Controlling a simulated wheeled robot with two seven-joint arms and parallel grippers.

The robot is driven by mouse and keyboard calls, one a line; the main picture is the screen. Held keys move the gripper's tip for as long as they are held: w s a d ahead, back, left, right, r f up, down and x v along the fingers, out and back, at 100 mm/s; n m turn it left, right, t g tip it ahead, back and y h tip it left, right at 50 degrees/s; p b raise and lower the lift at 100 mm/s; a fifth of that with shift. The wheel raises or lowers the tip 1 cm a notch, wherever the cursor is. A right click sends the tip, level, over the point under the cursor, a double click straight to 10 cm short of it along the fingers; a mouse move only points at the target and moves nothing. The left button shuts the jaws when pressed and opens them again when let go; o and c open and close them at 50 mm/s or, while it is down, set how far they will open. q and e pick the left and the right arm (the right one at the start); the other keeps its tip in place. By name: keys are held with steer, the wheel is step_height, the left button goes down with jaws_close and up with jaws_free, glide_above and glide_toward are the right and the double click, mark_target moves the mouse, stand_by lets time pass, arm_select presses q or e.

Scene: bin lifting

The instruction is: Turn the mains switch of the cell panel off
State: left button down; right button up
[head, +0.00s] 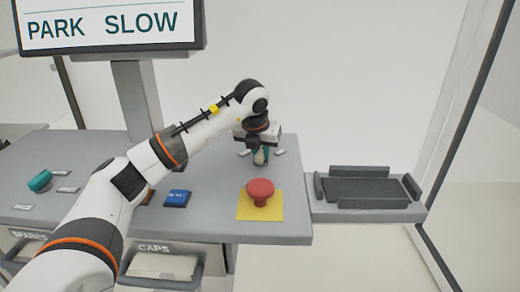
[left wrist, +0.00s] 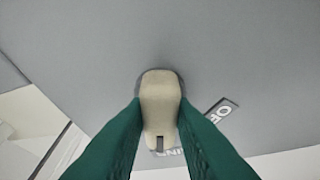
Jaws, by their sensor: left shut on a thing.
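The mains switch is a beige knob (left wrist: 160,95) on a dark round base on the grey panel top (head: 225,215). It also shows small in the head view (head: 259,159), partly hidden by my gripper. My left gripper (head: 262,153) reaches down over it, and its green fingers are shut on the knob's two sides. In the left wrist view the knob's dark pointer mark (left wrist: 160,143) is at the lower end. An OFF label (left wrist: 220,110) lies to the right of the knob. Another label below is partly covered. My right gripper is not in view.
A red mushroom button (head: 260,190) on a yellow plate (head: 272,212) stands in front of my gripper. A dark tray (head: 368,190) adjoins the panel's right edge. A PARK SLOW screen (head: 105,25) stands behind.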

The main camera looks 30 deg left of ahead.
arm_select(q)
steer(key=n+y, duration=0.1)
steer(key=n, duration=0.2)
steer(key=n+g+y, duration=0.1)
steer(key=n, duration=0.2)
steer(key=shift+w+d+r, duration=0.1)
steer(key=shift+w+d, duration=0.05)
steer(key=n+g, duration=0.1)
steer(key=n, duration=0.1)
steer(key=n+g+y+p, duration=0.1)
steer(key=n, duration=0.2)
steer(key=shift+w+n, duration=0.1)
steer(key=shift+n, duration=0.5)
steer(key=c, duration=1.2)
jaws_free()
steer(key=shift+c, duration=0.2)
steer(key=p+v, duration=0.2)
steer(key=v, duration=1)
